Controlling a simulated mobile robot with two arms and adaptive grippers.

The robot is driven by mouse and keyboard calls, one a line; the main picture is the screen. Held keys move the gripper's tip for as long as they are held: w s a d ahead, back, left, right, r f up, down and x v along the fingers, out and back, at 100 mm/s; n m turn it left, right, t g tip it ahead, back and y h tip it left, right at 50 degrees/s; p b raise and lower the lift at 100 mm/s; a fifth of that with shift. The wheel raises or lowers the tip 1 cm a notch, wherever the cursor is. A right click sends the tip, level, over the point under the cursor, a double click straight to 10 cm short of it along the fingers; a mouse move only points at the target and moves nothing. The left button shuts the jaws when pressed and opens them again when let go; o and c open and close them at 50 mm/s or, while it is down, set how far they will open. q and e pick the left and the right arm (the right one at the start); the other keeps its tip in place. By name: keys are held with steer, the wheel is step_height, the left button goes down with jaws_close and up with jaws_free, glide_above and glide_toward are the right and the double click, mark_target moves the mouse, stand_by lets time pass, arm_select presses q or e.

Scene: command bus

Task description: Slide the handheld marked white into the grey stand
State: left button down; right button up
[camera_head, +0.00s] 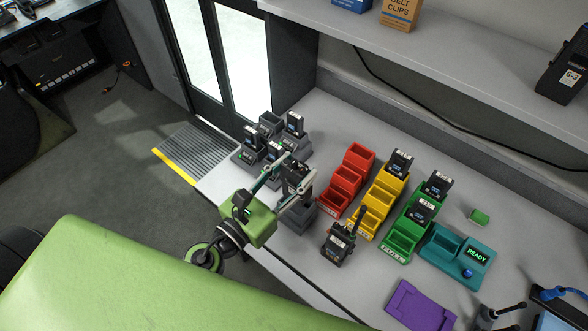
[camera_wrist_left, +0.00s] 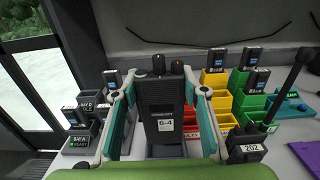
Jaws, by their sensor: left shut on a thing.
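My left gripper (camera_head: 289,182) is shut on a black handheld (camera_head: 297,172). In the left wrist view the handheld (camera_wrist_left: 160,108) stands upright between the two fingers, knobs up, with a white label reading 6-4. A grey stand (camera_head: 299,218) shows just below the gripper, left of the red bins. My gripper and the handheld partly cover it, and I cannot tell whether the handheld's foot touches it. More grey holders (camera_head: 302,147) with several black handhelds stand behind, at the counter's left end; they also show in the left wrist view (camera_wrist_left: 72,157). My right gripper is out of view.
Stepped red (camera_head: 345,183), yellow (camera_head: 371,206) and green (camera_head: 403,235) bins stand to the right. A radio with an antenna (camera_head: 338,246) is close on the near right. A teal READY unit (camera_head: 445,250) and purple tray (camera_head: 420,306) lie further right. The counter's front edge is near.

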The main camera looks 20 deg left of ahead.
mark_target(291, 191)
arm_select(q)
steer(key=shift+f+b, duration=0.75)
steer(key=shift+f, duration=0.1)
steer(key=shift+f+b, duration=1.25)
steer(key=shift+f, duration=0.05)
steer(key=shift+f+b, duration=0.9)
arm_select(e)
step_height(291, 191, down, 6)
arm_select(q)
steer(key=shift+f, duration=0.25)
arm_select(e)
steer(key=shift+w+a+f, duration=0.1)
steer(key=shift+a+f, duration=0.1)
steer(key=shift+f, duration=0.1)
arm_select(q)
steer(key=c, duration=1.2)
jaws_free()
steer(key=shift+o, duration=0.2)
